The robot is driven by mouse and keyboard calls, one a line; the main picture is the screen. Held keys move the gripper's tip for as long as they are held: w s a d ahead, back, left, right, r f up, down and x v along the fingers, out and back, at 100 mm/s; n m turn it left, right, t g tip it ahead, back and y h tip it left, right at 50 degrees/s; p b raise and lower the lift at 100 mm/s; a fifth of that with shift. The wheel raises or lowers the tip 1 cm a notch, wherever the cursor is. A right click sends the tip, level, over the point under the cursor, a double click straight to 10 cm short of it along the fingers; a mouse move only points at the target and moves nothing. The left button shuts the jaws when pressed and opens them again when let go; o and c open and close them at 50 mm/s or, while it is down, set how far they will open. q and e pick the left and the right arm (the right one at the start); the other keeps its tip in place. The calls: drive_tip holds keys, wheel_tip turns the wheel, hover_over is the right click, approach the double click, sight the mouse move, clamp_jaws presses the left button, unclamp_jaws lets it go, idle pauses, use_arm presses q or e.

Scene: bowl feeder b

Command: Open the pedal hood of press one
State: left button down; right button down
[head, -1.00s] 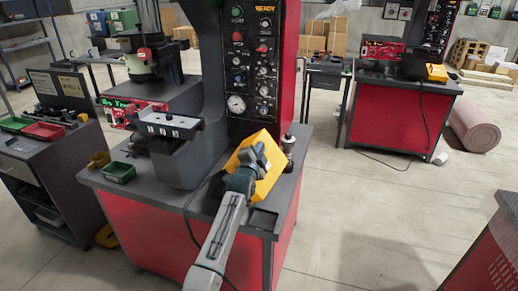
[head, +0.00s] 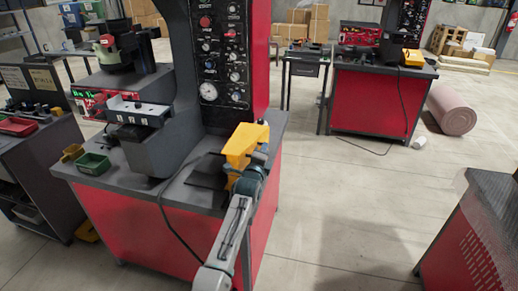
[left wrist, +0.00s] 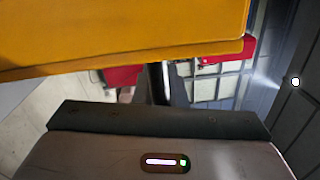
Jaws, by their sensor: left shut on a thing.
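The yellow pedal hood (head: 243,146) is at the right front of the near press's dark worktop (head: 130,193), raised and turned with its bulk leaning left. My left gripper (head: 254,166) is at its lower right side and shut on it. The fingertips are largely hidden against the hood. In the left wrist view the hood (left wrist: 120,32) fills the top, close in front of my gripper body (left wrist: 160,140); the fingers do not show there. A flat dark piece (head: 207,174) lies on the worktop left of the hood. My right gripper is not in view.
The press's column and control panel (head: 218,60) stand just behind the hood. A green bin (head: 93,164) is on the worktop's left. A black cable (head: 170,215) hangs down the red front. Another press with a yellow hood (head: 413,58) stands behind; open floor lies to the right.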

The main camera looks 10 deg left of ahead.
use_arm(q)
drive_tip(key=shift+d, duration=0.15)
idle(0.3)
drive_tip(key=c, duration=1.5)
unclamp_jaws()
drive_tip(key=shift+f, duration=0.15)
drive_tip(key=s+b, duration=0.1)
drive_tip(key=s, duration=0.9)
drive_tip(key=shift+s+f, duration=0.2)
drive_tip(key=shift+s, duration=0.2)
drive_tip(key=shift+a, duration=0.2)
